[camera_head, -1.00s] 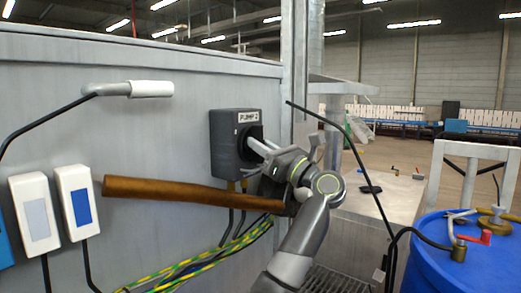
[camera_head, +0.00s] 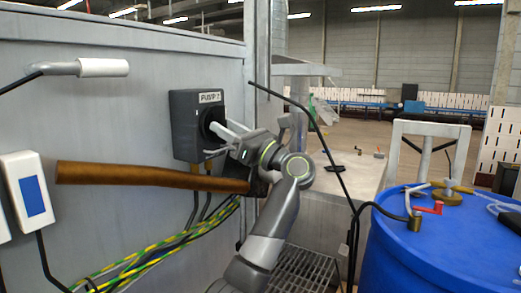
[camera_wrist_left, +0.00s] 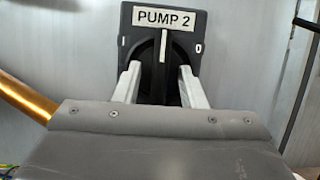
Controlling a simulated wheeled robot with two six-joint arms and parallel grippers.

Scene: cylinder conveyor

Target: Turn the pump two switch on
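The pump two switch is a dark grey box (camera_head: 185,128) on the grey metal wall, labelled "PUMP 2" in the left wrist view (camera_wrist_left: 138,17). Its black rotary knob (camera_wrist_left: 163,65) has a white line that points straight up. My left gripper (camera_head: 222,134) is at the front of the switch. In the left wrist view its two pale fingers (camera_wrist_left: 161,88) are apart, one on each side of the knob. I cannot tell whether they touch it. The knob's lower part is hidden behind the gripper body. My right gripper is not in view.
A brown wooden handle (camera_head: 140,176) sticks out leftward below the switch, its right end hidden by my arm. Yellow-green cables (camera_head: 150,258) run beneath. A white box with a blue panel (camera_head: 30,192) is on the wall at left. A blue drum (camera_head: 425,250) stands at right.

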